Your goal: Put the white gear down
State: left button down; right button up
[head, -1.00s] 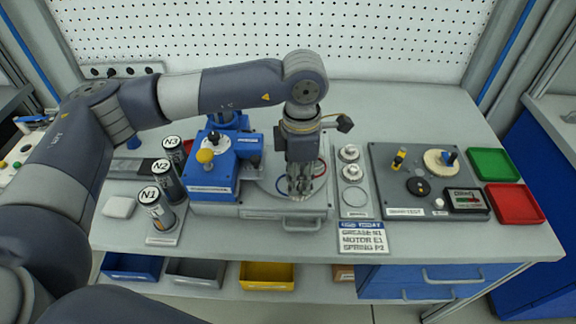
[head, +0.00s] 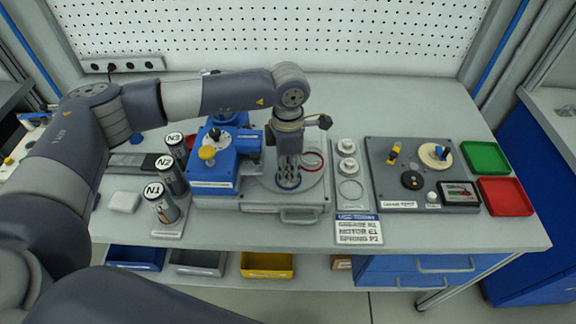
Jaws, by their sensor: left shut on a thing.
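My left gripper (head: 289,182) points down over the blue ring (head: 287,187) on the round grey plate of the low fixture (head: 308,199). It is shut on the white gear, which the fingers hide almost wholly. I cannot tell whether the gear touches the plate. The red ring (head: 319,166) lies just to the right and looks empty. My right gripper is not in view.
A grey strip (head: 352,207) to the right bears two white parts (head: 348,147) and an empty circle. The blue machine (head: 212,177) with a yellow knob stands close left. Labelled canisters (head: 161,207) stand farther left. Green (head: 486,158) and red (head: 505,196) trays lie right.

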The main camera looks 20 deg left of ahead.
aim_at(288, 172)
pick_arm(q)
jog(key=c, duration=1.8)
grip_release()
jog(key=shift+f, duration=0.15)
jog(key=shift+o, duration=0.6)
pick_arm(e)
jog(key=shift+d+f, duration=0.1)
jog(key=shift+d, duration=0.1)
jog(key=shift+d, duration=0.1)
